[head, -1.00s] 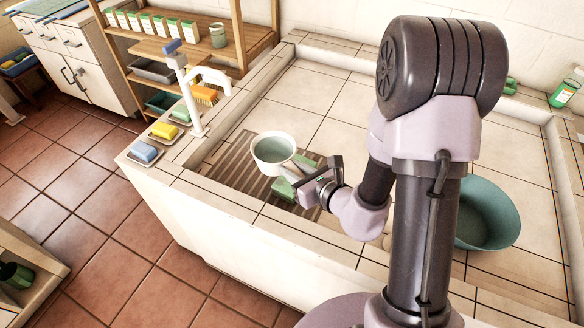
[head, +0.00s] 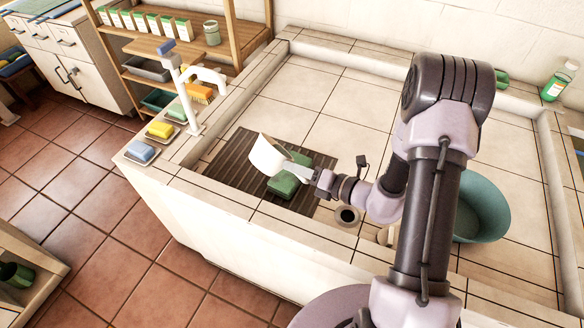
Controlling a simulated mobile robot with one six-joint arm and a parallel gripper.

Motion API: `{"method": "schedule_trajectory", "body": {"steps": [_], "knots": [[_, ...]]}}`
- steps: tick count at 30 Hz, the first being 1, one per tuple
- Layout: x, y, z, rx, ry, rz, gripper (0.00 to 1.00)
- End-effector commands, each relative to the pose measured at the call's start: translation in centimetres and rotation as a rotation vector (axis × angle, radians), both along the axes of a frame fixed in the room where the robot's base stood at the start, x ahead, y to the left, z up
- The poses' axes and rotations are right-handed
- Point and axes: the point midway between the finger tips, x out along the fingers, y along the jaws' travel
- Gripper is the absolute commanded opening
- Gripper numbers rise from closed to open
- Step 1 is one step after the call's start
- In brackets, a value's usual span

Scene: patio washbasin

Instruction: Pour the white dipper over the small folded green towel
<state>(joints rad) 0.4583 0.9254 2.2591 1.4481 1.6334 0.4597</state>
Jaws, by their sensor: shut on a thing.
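The white dipper (head: 266,157) is held by its handle in my gripper (head: 318,178). It is strongly tilted on its side above the dark ribbed mat, and I cannot see into its bowl or tell whether water is leaving it. The small folded green towel (head: 286,185) lies on the ribbed mat (head: 235,165), just below and right of the dipper's bowl. The dipper's handle crosses over part of the towel. My gripper is shut on the handle, to the right of the towel.
A white tap (head: 190,95) and soap dishes with yellow (head: 160,129) and blue (head: 140,150) bars stand on the left ledge. A teal basin (head: 482,208) sits right, behind my arm. A small round cup-like item (head: 346,216) is near my wrist. The tiled middle is clear.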

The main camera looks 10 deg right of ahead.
Motion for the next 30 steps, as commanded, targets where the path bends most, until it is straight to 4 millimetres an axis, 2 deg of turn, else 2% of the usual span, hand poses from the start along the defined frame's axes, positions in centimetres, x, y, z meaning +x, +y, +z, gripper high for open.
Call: {"method": "schedule_trajectory", "body": {"steps": [3, 18, 24, 30], "knots": [[0.3, -0.8, -0.8, 0.158, 0.072, -0.001, 0.0], [1.5, -3.3, -2.8, 0.621, 0.287, -0.001, 0.0], [1.8, -3.9, -2.9, 0.743, 0.344, 0.0, 0.0], [1.9, -4.1, -2.9, 0.773, 0.358, 0.0, 0.0]]}}
